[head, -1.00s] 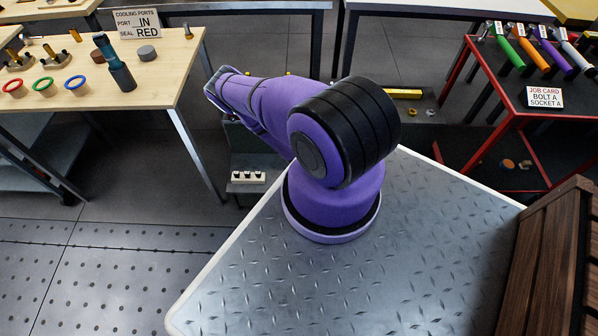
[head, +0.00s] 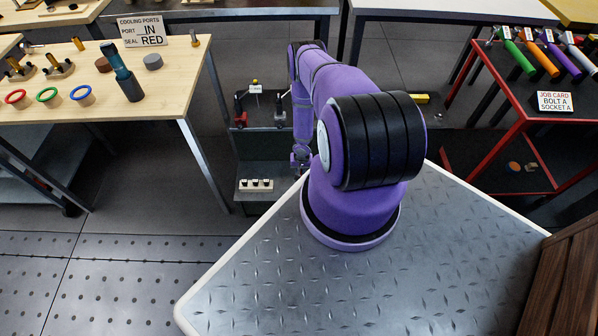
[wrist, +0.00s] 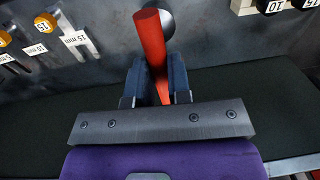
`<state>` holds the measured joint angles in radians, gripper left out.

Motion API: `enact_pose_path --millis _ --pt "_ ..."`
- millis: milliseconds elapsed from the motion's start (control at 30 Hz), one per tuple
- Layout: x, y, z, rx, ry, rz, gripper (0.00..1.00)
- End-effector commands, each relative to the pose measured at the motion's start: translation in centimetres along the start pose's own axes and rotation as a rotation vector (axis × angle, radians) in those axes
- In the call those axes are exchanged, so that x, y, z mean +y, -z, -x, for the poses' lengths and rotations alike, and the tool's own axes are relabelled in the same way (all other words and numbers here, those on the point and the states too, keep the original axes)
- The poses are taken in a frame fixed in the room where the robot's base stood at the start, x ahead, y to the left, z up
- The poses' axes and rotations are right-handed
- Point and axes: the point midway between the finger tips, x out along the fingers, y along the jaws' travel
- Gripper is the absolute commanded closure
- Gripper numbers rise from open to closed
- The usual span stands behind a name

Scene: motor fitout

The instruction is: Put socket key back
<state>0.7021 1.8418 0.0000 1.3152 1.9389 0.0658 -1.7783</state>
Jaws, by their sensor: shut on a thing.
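My gripper (wrist: 156,88) is shut on a red rod-like handle, which I take to be the socket key (wrist: 150,40). In the wrist view the handle stands between the two dark fingers and points up in the picture, beside a grey rounded thing (wrist: 176,16). I cannot tell whether the two touch. In the head view my gripper (head: 300,158) hangs low beside a dark stand (head: 262,150); the key cannot be made out there.
The wrist view shows a dark panel with labelled tools, one marked 15 mm (wrist: 75,40), and a dark surface (wrist: 280,110). A wooden table (head: 150,95) stands left, a red-framed bench (head: 500,75) right. A white block (head: 256,185) sits low on the stand.

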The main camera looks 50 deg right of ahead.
Motion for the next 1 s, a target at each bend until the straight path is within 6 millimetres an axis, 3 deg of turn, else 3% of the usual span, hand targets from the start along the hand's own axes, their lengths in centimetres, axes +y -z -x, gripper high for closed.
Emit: enact_pose_path --millis 333,600,1000 --pt "-0.5 1.4 0.1 0.001 0.002 -0.007 1.0" --pt "-0.4 1.4 -3.1 0.0 0.0 -0.003 1.0" --pt "-0.3 1.3 -3.5 -0.001 0.0 -0.001 1.0"
